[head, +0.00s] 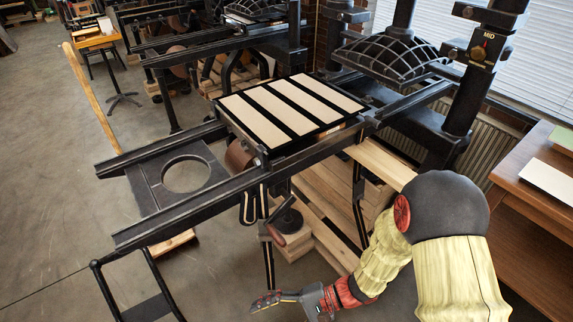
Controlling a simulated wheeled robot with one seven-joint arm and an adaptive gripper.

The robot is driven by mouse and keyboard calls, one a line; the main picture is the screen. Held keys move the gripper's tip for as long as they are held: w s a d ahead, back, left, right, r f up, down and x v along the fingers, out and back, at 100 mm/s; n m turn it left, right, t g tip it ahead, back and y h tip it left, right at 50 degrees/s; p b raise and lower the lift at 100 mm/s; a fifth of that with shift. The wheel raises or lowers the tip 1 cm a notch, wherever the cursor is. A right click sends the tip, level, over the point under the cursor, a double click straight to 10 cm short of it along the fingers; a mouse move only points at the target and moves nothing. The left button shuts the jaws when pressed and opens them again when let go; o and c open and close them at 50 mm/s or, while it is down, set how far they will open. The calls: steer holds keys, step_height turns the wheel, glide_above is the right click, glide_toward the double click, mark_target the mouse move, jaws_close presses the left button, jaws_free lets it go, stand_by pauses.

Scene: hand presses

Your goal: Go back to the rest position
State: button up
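My gripper (268,300) is low at the bottom centre of the head view, pointing left, beyond the red wrist of my arm. A crank with a brown grip (272,233) hangs under the near rail, above my gripper.
The black press rails (190,212) stretch left above the floor. A dark step-like frame (135,285) stands at lower left. Wooden beams (330,205) lie under the press. A brown desk (535,215) is at right. Open concrete floor (60,200) lies at left.

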steer(key=d+r+n+t+h+p, duration=0.25)
steer(key=d+r+n+h, duration=0.25)
steer(key=d+r+h, duration=0.95)
steer(key=d+r+t+p, duration=0.1)
steer(key=d+r+t, duration=0.2)
steer(key=r, duration=0.6)
steer(key=w+d+r+n+t+p, duration=0.1)
steer(key=d+r+t, duration=0.2)
steer(key=d+r, duration=0.3)
step_height(320, 180, up, 5)
steer(key=shift+d+f+y+p, duration=0.2)
steer(key=shift+y+p, duration=0.15)
steer(key=shift+y, duration=0.1)
steer(key=shift+c, duration=0.4)
